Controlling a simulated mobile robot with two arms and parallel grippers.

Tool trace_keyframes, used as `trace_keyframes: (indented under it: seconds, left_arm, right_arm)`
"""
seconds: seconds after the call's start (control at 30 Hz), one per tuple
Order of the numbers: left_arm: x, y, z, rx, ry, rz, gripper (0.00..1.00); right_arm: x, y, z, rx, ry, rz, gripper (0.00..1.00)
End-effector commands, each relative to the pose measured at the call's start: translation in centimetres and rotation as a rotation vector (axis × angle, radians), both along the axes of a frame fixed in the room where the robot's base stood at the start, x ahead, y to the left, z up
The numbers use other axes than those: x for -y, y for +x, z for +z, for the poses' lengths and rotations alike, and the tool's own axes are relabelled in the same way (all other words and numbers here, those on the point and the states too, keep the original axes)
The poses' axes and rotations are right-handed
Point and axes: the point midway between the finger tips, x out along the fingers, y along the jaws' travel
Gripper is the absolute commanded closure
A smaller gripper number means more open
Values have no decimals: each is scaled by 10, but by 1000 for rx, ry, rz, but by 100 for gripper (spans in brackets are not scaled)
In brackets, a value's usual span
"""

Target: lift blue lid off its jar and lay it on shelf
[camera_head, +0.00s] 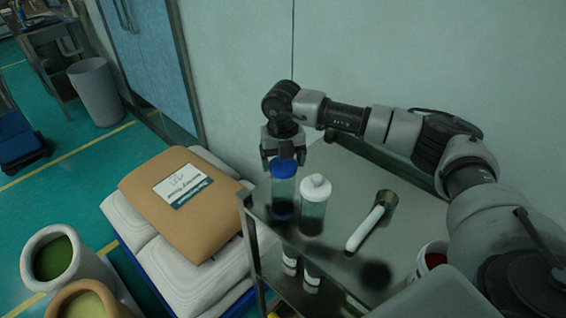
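A clear jar (284,195) with a blue lid (284,168) stands upright near the left edge of the metal shelf (335,170). The jar has dark contents at its bottom. My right gripper (283,157) points down directly over the blue lid, with a finger on each side near the lid's top. The fingers look apart; whether they touch the lid is hard to tell. My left gripper is not in view.
A white-lidded jar (314,205) stands just right of the blue-lidded one. A scoop with a white handle (366,228) lies farther right. A white container with red contents (433,258) is near the right. Bare shelf lies between them. Stacked sacks (180,200) are to the left.

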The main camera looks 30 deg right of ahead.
Motion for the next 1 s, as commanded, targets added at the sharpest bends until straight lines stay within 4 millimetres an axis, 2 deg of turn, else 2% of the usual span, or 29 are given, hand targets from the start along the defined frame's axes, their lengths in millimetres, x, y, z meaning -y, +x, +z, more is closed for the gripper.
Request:
trace_keyframes:
  seconds: [0.03, 0.17, 0.53, 0.67, 0.77, 1.0]
  left_arm:
    - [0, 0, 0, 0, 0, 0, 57]
    - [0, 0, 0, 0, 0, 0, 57]
    - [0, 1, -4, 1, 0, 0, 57]
    - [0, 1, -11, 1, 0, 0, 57]
    - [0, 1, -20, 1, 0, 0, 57]
    - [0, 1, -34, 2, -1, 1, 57]
  right_arm:
    - [0, 0, 0, 0, 0, 0, 28]
    - [0, 0, 0, 0, 0, 0, 46]
    - [0, 1, 6, 3, 2, 0, 46]
    - [0, 1, 20, 5, 2, 0, 46]
    - [0, 1, 39, 7, 2, 0, 46]
    - [-16, -47, 67, 5, 0, 6, 46]
